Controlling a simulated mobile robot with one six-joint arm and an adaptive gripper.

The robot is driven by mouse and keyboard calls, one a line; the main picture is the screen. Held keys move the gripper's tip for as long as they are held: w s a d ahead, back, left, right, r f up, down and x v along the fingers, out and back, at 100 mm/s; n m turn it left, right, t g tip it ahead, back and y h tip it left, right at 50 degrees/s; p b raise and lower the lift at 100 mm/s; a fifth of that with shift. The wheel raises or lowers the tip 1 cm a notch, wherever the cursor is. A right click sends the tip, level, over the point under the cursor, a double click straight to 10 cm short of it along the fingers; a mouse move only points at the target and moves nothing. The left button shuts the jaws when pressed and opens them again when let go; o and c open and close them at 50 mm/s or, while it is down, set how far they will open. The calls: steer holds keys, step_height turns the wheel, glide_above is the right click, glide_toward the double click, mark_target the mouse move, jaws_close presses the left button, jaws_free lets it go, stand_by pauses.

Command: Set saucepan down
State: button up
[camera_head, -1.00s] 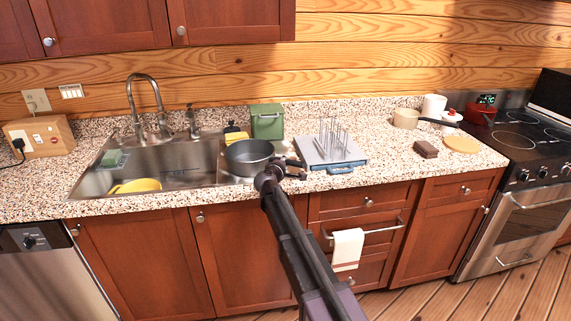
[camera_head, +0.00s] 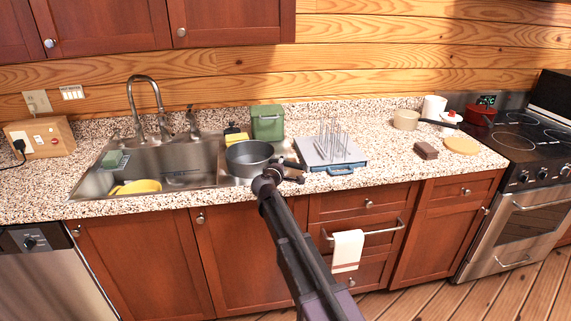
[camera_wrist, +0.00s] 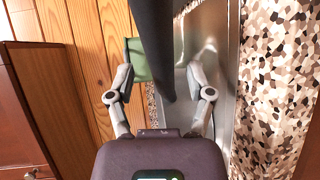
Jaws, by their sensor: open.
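The dark grey saucepan (camera_head: 250,156) sits upright at the right end of the sink, by the counter strip there. Whether its base touches the surface is hard to tell. My gripper (camera_head: 290,171) is just right of and in front of the pan, with its fingers apart. In the wrist view a long dark bar, seemingly the saucepan's handle (camera_wrist: 154,45), runs down between the fingers of my gripper (camera_wrist: 160,75). There are gaps on both sides of it. The pan's body is out of the wrist view.
The steel sink (camera_head: 195,170) holds a yellow item (camera_head: 136,187). A green canister (camera_head: 267,122) stands behind the pan. Farther right are a beige pan (camera_head: 406,120), a brown block (camera_head: 426,151) and the stove (camera_head: 520,150).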

steer(key=p+v, duration=0.1)
steer(key=v, duration=0.9)
steer(key=shift+d, duration=0.1)
stand_by(0.5)
steer(key=s+d+f+m+g+h, duration=0.1)
steer(key=s+d+f+m+g, duration=0.2)
steer(key=d, duration=0.4)
steer(key=s+d+f+m+g, duration=0.2)
steer(key=s+d+f+m, duration=0.1)
steer(key=d, duration=0.4)
steer(key=s+d+f+m+g+h, duration=0.1)
steer(key=s+d+f+m+g, duration=0.2)
steer(key=d, duration=0.3)
steer(key=s+d+f+m+g+y, duration=0.3)
steer(key=s+d, duration=0.1)
steer(key=s, duration=0.5)
steer(key=s+d+f+m+g+y, duration=0.3)
steer(key=s+d+g, duration=0.1)
steer(key=s, duration=0.5)
steer(key=shift+d+f+g, duration=0.3)
steer(key=shift+d, duration=0.05)
